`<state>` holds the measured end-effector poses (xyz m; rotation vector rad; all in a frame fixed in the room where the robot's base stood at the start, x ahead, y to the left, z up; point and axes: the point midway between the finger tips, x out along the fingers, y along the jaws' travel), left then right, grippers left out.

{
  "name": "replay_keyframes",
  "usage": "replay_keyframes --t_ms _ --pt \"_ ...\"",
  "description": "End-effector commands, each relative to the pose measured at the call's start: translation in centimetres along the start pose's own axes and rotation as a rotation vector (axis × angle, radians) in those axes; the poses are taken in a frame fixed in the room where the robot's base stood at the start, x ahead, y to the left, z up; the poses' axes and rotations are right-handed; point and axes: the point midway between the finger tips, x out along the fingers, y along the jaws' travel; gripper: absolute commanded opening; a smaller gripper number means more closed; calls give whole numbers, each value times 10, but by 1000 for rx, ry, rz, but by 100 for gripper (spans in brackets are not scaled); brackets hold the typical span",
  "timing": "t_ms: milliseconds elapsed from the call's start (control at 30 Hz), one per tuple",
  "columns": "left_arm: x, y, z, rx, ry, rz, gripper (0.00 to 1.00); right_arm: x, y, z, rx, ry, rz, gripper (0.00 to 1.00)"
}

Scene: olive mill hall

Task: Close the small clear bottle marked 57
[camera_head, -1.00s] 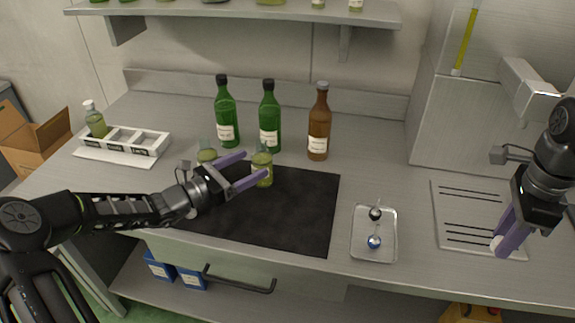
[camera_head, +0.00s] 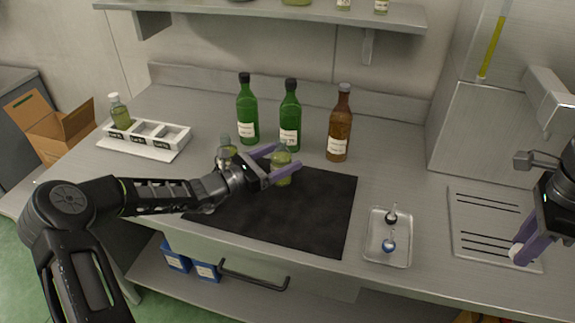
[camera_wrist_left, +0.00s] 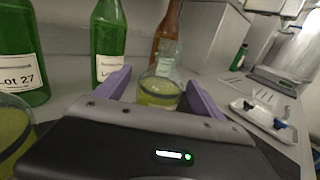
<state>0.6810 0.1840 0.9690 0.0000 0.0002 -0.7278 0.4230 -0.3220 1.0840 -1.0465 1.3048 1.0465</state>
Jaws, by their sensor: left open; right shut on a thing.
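A small clear bottle (camera_head: 282,170) with yellow-green liquid stands at the back of the dark mat. My left gripper (camera_head: 284,160) is open, with its purple fingers either side of this bottle; it also shows between the fingers in the left wrist view (camera_wrist_left: 158,93). A second small clear bottle (camera_head: 227,150) stands to its left, partly hidden behind the gripper. I cannot read the number 57 on either bottle. My right gripper (camera_head: 521,250) is shut on a small white thing (camera_head: 516,253), probably a cap, above the slotted plate at the right.
The dark mat (camera_head: 300,215) is mostly bare. Two green bottles (camera_head: 247,115) and a brown bottle (camera_head: 339,130) stand behind. A white rack (camera_head: 160,135) with one small bottle is at left. A tray (camera_head: 375,250) with two small stoppered things lies right of the mat.

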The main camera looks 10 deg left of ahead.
Motion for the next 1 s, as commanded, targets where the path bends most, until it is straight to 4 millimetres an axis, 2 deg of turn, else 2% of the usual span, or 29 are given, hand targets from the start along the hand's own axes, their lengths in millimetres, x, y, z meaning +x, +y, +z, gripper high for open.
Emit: replay_keyframes --t_ms 67,900,1000 --pt "0 0 0 0 0 0 74 0 0 0 0 0 0 0" --pt "0 0 0 0 0 0 5 0 0 0 0 0 0 0" --pt "0 0 0 0 0 0 0 0 0 0 0 0 0 0"
